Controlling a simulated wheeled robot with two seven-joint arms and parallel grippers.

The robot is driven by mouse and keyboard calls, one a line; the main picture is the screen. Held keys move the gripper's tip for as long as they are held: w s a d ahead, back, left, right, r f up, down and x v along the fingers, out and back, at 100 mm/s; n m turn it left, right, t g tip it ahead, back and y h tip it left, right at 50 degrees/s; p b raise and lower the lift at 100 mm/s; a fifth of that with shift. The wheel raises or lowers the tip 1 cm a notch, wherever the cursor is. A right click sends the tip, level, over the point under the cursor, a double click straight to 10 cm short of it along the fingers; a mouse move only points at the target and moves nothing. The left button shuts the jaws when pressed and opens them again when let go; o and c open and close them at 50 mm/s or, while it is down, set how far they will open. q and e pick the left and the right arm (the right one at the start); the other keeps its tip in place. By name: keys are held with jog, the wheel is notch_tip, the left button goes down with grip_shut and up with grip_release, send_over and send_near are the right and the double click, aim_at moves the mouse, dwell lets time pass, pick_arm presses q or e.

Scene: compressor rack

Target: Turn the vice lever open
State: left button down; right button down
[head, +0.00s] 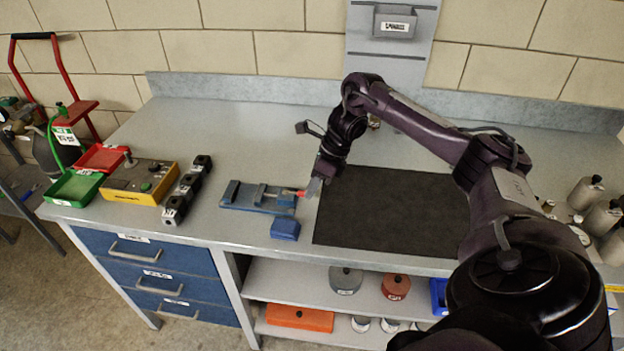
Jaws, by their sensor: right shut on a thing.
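The blue vice (262,206) lies on the grey bench, left of the black mat. Its lever (300,193) shows a red part at the vice's right end. My right gripper (313,187) comes down from above at that end and is shut on the lever. The fingers hide part of the lever, so its exact angle is hard to tell. My left gripper is not in view.
A small blue block (285,229) sits just in front of the vice. A black mat (385,215) lies to the right. Dark blocks (188,188), a yellow control box (140,182) and green (75,187) and red (102,158) trays stand left. The bench behind the vice is clear.

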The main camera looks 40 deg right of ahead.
jog(key=shift+w+d, duration=0.1)
dwell(0.4)
jog(key=c, duration=1.4)
grip_release()
jog(key=shift+r, duration=0.1)
jog(key=p+v, duration=0.3)
jog(key=v, duration=0.4)
jog(key=shift+d+r, duration=0.15)
jog(key=shift+r, duration=0.15)
